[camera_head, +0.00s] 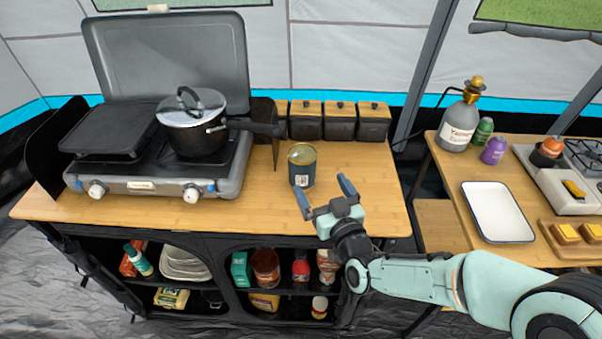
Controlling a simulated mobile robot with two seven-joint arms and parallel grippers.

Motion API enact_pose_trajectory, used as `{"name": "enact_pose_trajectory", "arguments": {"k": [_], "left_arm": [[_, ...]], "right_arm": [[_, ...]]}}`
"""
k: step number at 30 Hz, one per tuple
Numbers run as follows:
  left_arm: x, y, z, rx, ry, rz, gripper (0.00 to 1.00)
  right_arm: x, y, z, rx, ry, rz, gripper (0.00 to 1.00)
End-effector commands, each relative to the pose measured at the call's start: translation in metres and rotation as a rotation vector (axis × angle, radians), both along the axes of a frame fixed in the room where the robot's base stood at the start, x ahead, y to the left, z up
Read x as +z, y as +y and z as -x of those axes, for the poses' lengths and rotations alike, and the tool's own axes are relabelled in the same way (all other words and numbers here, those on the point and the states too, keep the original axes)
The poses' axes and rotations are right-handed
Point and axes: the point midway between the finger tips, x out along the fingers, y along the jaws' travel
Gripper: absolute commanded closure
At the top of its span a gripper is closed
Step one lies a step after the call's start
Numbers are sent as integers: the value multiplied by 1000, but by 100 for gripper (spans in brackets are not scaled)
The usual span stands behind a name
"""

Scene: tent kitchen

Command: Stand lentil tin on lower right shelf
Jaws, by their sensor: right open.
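A dark tin with a gold lid (302,165), which I take as the lentil tin, stands upright on the wooden counter (240,215). A small white label shows low on its front; its text is too small to read. My right gripper (326,190) is open and empty, its fingers just in front of and to the right of the tin, with no clear grip on it. My left gripper is not in view.
A camp stove (165,183) with a lidded pot (192,125) stands at the left. Several dark canisters (340,122) line the counter's back. Counter in front of the tin is clear.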

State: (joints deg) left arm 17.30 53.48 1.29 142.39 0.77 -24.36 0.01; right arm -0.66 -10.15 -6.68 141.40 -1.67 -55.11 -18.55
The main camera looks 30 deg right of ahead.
Motion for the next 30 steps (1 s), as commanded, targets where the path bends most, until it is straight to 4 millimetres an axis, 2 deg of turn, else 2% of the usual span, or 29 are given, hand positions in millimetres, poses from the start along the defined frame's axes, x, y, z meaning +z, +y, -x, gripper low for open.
{"name": "enact_pose_trajectory", "arguments": {"k": [9,17,25,30], "left_arm": [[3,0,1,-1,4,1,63],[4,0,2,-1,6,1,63],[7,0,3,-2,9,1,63],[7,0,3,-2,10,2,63]], "right_arm": [[1,-9,-58,1,0,0,0],[1,-12,-79,1,0,-1,0],[1,-19,-118,0,0,-1,0],[1,-20,-126,0,1,-1,0]]}}
